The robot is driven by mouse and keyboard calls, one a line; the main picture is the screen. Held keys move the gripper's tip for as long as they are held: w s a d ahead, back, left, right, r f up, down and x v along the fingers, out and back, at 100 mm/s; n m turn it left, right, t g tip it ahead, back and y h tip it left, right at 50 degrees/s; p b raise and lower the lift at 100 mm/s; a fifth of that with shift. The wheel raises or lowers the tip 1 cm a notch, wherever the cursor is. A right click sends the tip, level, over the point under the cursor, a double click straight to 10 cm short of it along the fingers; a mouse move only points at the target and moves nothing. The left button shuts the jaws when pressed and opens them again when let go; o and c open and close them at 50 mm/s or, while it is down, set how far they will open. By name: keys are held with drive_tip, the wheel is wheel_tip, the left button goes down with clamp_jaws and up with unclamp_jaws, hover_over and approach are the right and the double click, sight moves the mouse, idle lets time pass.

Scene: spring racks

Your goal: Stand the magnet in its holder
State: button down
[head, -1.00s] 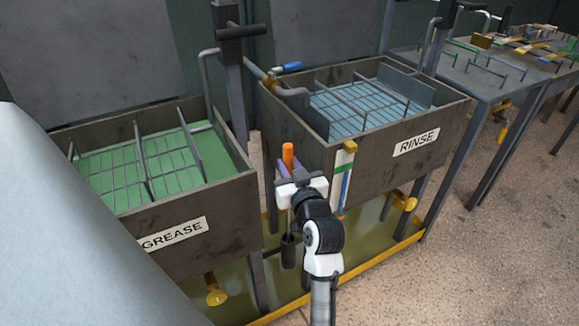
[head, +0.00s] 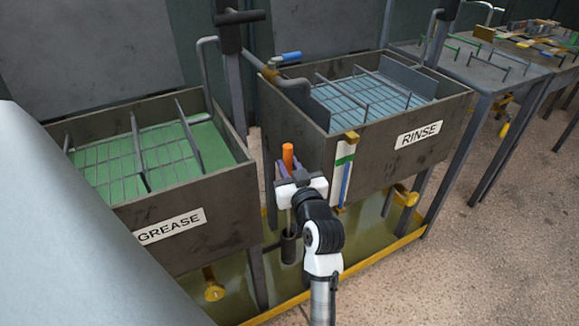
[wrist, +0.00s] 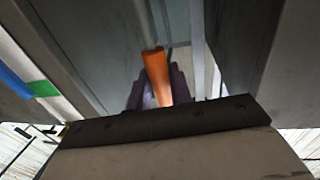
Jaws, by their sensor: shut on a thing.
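My gripper (head: 290,180) is shut on the magnet (head: 288,155), whose orange handle sticks up above the fingers. The wrist view also shows the orange handle (wrist: 155,70) between the purple fingers (wrist: 158,92). A thin rod runs down from the gripper toward a dark upright tube, the holder (head: 289,250), low between the two tanks. The rod looks about upright, and its lower end meets the tube's mouth in the head view. I cannot tell how deep it sits inside, and the wrist view does not show the tube.
The GREASE tank (head: 200,265) stands to the left and the RINSE tank (head: 400,165) to the right, with a narrow gap between them. A striped white gauge (head: 345,172) is on the RINSE tank's corner. A yellow-edged drip tray (head: 375,255) lies below.

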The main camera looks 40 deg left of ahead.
drive_tip(key=shift+f+b, duration=0.85)
drive_tip(key=shift+f, duration=0.2)
drive_tip(key=c, duration=1.2)
unclamp_jaws()
drive_tip(key=shift+s+d, duration=0.1)
drive_tip(key=shift+d, duration=0.05)
